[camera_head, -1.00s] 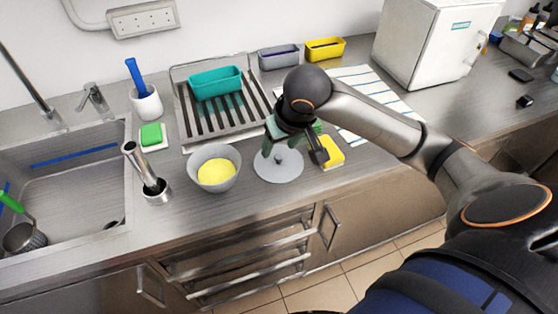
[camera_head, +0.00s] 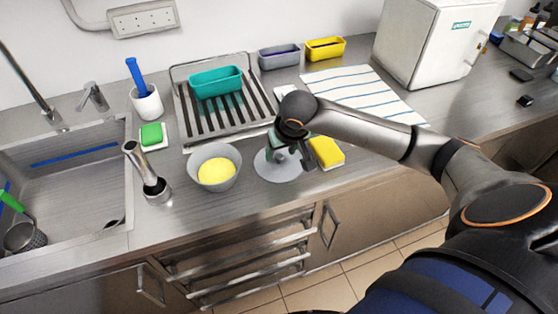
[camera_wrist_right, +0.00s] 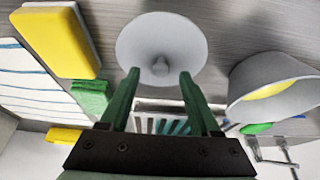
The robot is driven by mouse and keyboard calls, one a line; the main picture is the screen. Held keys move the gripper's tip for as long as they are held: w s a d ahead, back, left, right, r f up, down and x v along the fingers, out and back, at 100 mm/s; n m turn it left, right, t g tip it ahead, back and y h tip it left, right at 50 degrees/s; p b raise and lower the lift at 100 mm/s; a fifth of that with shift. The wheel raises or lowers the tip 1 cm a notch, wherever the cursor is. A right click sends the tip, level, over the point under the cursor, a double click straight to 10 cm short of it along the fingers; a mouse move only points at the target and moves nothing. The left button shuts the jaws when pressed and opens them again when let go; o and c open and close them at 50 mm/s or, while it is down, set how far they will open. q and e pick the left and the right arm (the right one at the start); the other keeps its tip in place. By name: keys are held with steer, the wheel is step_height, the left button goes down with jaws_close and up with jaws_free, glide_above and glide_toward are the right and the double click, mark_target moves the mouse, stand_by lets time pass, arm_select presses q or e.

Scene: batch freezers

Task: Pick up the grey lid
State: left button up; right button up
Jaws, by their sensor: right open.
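The grey lid (camera_head: 279,172) is a round disc with a small knob in its middle, lying flat on the steel counter. It also shows in the right wrist view (camera_wrist_right: 145,50), beyond my fingertips, with its knob between them. My right gripper (camera_head: 288,158) is above the lid's back right part and partly hides it. In the right wrist view the two green fingers (camera_wrist_right: 158,75) are apart, with nothing held between them. Whether a finger touches the lid I cannot tell. My left gripper is in neither view.
A grey bowl (camera_head: 194,180) with yellow contents stands just left of the lid. A yellow sponge (camera_head: 327,152) lies close on its right. A drying rack (camera_head: 247,123) with a teal tub (camera_head: 215,83) is behind. The counter's front edge is near.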

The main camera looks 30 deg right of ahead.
steer(key=shift+x, duration=0.95)
jaws_close()
